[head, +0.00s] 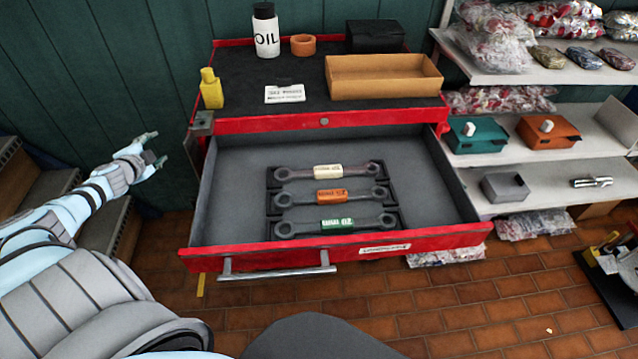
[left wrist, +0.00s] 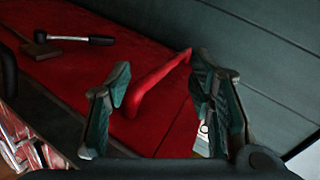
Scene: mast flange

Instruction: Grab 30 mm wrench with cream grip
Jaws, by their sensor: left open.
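The wrench with the cream grip (head: 328,172) lies at the back of a dark holder inside the open red drawer (head: 225,200). In front of it lie a wrench with an orange grip (head: 331,197) and one with a green grip (head: 337,225). The size print on the cream grip is too small to read. My left gripper (head: 158,149) is open and empty, left of the drawer and apart from it. Its two fingers also show in the left wrist view (left wrist: 160,105), with no wrench between them. My right gripper is not in view.
The cabinet top (head: 235,65) holds an oil bottle (head: 265,32), a yellow bottle (head: 211,89), an orange ring (head: 303,45) and an open cardboard box (head: 385,78). Shelves (head: 540,170) with boxes and bags stand at the right. The space above the drawer is clear.

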